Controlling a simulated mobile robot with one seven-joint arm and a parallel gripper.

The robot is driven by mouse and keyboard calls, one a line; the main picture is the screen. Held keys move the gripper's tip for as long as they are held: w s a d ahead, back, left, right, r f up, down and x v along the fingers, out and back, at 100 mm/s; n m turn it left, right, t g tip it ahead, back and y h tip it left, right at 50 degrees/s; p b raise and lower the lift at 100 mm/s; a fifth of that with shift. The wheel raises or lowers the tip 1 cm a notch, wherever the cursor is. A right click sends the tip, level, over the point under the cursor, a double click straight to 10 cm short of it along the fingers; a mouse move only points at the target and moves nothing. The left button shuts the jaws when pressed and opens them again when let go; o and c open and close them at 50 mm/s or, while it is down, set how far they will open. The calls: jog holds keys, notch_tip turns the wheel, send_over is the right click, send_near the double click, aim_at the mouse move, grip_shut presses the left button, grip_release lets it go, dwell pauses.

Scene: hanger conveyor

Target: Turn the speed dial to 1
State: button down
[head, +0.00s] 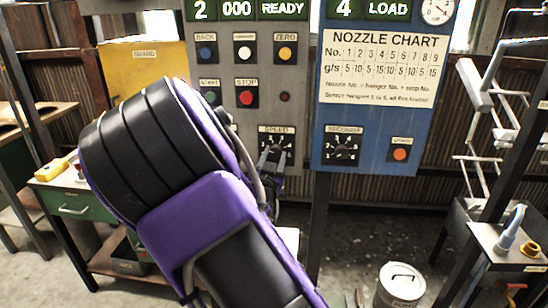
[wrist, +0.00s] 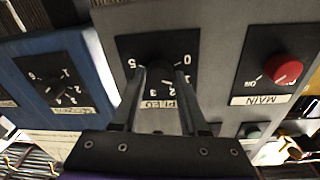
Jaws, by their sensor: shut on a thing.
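The speed dial (wrist: 158,78) is a black knob on a black square plate with white numbers, on the grey panel. Its label is partly hidden by my fingers in the wrist view. My gripper (wrist: 160,71) is shut on the knob, one finger on each side. In the head view the speed dial (head: 270,136) shows just right of my purple and black arm, with my gripper (head: 274,157) at its lower part. The knob's pointer is hidden between the fingers, so I cannot tell which number it points to.
On the blue panel to the right is the seconds dial (head: 342,148), with an orange button (head: 400,154) beside it. A red stop button (head: 246,98) sits above the speed dial. In the wrist view a red main knob (wrist: 289,72) lies to the right of my fingers.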

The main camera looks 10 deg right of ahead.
jog(key=shift+c, duration=2.2)
grip_release()
jog(key=p+v, duration=0.7)
jog(key=v, duration=1)
jog(key=shift+s+p, duration=0.25)
jog(key=shift+p, duration=0.05)
jog(key=shift+a, duration=0.1)
